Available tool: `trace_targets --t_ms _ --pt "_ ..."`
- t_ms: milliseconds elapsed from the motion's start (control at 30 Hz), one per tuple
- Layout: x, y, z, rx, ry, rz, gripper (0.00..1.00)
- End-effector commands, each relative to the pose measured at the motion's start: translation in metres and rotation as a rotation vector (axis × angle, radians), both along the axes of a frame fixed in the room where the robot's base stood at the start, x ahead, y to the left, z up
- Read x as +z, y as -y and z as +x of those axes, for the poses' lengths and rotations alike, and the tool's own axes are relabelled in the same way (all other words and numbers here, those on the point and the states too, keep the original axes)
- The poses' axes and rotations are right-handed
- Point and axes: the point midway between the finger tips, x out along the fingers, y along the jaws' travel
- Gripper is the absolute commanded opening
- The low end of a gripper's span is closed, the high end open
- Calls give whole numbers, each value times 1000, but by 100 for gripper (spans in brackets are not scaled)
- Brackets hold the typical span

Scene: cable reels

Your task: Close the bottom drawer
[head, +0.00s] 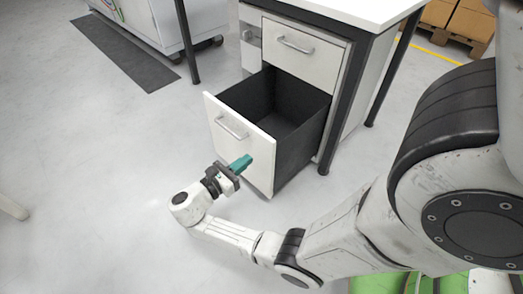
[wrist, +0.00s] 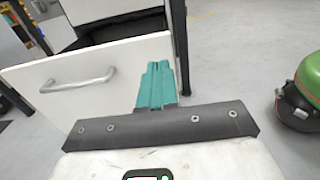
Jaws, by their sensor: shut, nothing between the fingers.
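The bottom drawer (head: 238,150) is pulled well out of the white cabinet under the table in the head view. Its dark inside looks empty. Its white front also fills much of the left of the wrist view (wrist: 115,65). A silver bar handle (head: 231,127) is on that front; the handle also shows in the wrist view (wrist: 78,82). My gripper (head: 241,162) has teal fingers and is shut and empty. It is in front of the drawer's front panel, low and right of the handle. I cannot tell whether the fingertips touch the panel.
The top drawer (head: 291,43) is shut above it. Dark table legs (head: 345,95) stand beside the cabinet. A dark mat (head: 123,52) lies at the upper left. A green and black round object (wrist: 302,95) stands at the right in the wrist view. The floor left of the drawer is clear.

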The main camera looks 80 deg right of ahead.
Motion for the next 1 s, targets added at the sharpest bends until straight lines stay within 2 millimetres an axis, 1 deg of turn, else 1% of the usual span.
trace_targets --t_ms 33,200,400,600,1000 --pt "-3 9 -7 -6 0 -1 0" --pt "-3 36 -24 -6 2 -1 0" --pt "-2 57 -36 -3 1 -1 0" --pt "0 65 -40 0 1 -2 0" --pt "1 66 -41 0 1 -1 0"
